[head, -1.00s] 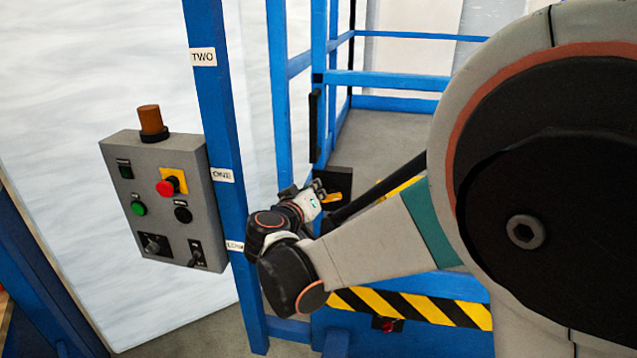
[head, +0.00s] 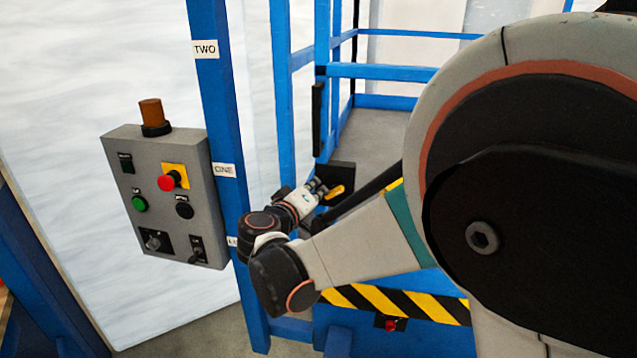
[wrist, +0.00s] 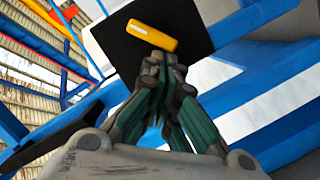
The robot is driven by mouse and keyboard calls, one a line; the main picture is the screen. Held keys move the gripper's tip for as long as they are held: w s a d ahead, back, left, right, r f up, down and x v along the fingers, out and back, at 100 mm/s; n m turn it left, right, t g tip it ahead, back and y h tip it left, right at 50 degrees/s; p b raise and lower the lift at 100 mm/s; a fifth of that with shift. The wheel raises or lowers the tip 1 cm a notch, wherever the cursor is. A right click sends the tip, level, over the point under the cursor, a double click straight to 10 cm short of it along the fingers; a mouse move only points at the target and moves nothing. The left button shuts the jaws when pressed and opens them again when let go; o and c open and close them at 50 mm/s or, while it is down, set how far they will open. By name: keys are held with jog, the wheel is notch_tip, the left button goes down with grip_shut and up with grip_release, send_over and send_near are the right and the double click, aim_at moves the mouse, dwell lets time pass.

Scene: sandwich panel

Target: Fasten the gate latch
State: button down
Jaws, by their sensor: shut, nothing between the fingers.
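The gate latch is a yellow handle (head: 335,192) on a black plate (head: 342,175) fixed by the blue gate post. In the wrist view the yellow handle (wrist: 152,36) lies tilted across the black plate (wrist: 200,25), just beyond my fingertips. My gripper (head: 318,188) is shut and empty, immediately to the left of the handle. In the wrist view my gripper's fingertips (wrist: 163,62) are together just below the handle; I cannot tell whether they touch it.
A grey control box (head: 165,195) with buttons and an orange beacon hangs left of a blue post (head: 213,110). Blue rails (head: 385,72) surround the platform. A yellow-black striped edge (head: 400,302) runs below my arm.

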jog(key=shift+a+f+n+h+b, duration=0.1)
jog(key=shift+f+n+h+b, duration=0.25)
jog(key=shift+n+b, duration=0.4)
jog(key=shift+a+f+n+h+b, duration=0.1)
jog(key=shift+f+n+h+b, duration=0.25)
jog(key=shift+n, duration=0.6)
jog(key=shift+d+f+n+t+b, duration=0.1)
jog(key=shift+f+n+t+b, duration=0.15)
jog(key=shift+f+n+b, duration=0.4)
jog(key=shift+d+f+n+t+b, duration=0.1)
jog(key=shift+n+t+b, duration=0.25)
jog(key=shift+n, duration=0.6)
dwell(2.0)
dwell(0.4)
